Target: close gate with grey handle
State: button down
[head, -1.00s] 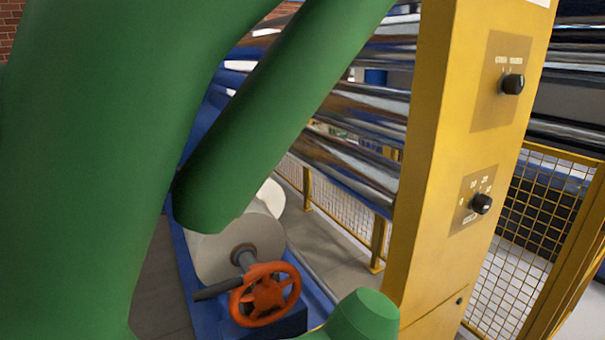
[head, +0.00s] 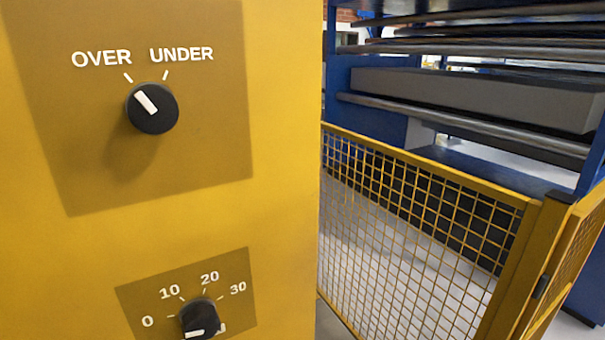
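A yellow-framed mesh panel (head: 420,225) stands to the right of the yellow machine column. It meets a yellow post (head: 515,265) at its right end. A second yellow mesh panel (head: 580,245) runs on from there at an angle and is cut off by the right edge. A small dark fitting (head: 541,287) sits where they meet; I cannot tell whether it is a hinge, latch or handle. No grey handle can be made out clearly, and I cannot tell which panel is the gate. My gripper is not in view.
The yellow column (head: 285,200) fills the left half, close to me. It carries an OVER/UNDER knob (head: 152,108) turned toward OVER and a numbered dial (head: 199,320). Blue machinery with metal rollers (head: 470,125) stands behind the mesh. Pale floor shows through it.

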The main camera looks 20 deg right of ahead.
aim_at(528, 325)
jog(key=l, duration=0.8)
jog(key=i+l, duration=0.15)
jog(key=l, duration=1.5)
jog(key=i+l, duration=0.1)
jog(key=l, duration=0.7)
jog(key=i+l+z, duration=0.1)
jog(key=l, duration=0.7)
jog(key=i+l, duration=0.1)
jog(key=l, duration=1.5)
jog(key=i+l, duration=0.15)
jog(key=l, duration=0.65)
